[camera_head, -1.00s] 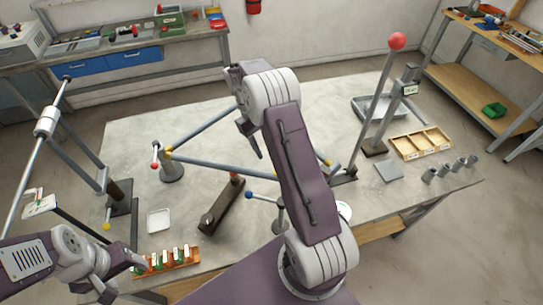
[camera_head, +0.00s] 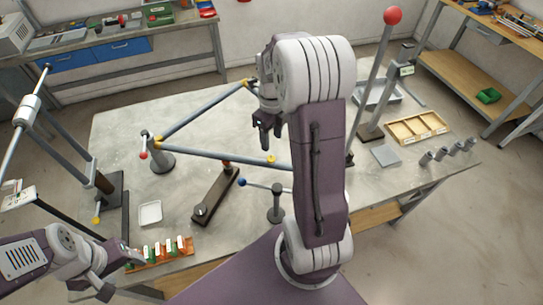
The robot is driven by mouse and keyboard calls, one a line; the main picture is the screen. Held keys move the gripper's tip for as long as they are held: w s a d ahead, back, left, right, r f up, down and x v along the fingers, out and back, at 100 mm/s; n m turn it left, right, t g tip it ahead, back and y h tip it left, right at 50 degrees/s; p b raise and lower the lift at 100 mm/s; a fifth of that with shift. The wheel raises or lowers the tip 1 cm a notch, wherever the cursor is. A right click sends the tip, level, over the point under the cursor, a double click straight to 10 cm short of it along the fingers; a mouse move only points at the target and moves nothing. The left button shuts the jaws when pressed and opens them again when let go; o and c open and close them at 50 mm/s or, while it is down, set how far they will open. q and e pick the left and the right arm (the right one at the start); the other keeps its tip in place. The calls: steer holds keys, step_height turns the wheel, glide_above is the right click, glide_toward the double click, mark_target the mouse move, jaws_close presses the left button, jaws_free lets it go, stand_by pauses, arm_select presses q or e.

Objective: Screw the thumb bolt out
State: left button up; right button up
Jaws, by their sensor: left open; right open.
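One yellow fitting (camera_head: 270,159) sits on the near tube; I cannot tell which small part is the thumb bolt. My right gripper (camera_head: 264,141) is open, pointing down above the frame, with nothing visible between its fingers. It appears just behind the near tube in the picture. My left gripper (camera_head: 128,256) is open at the lower left, beside the orange rack (camera_head: 160,254) with green and white pieces. My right arm hides the frame's right end.
A post with a red ball lever (camera_head: 143,155) stands at the frame's left corner. A blue-ball lever (camera_head: 242,182) and a dark bar (camera_head: 216,194) are in front. A white dish (camera_head: 150,213), wooden tray (camera_head: 417,127) and tall red-ball lever (camera_head: 393,16) are around.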

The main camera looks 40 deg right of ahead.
mark_target(271, 158)
step_height(271, 158, down, 9)
steer(key=shift+w+r+p, duration=0.1)
steer(key=shift+p, duration=0.4)
jaws_close()
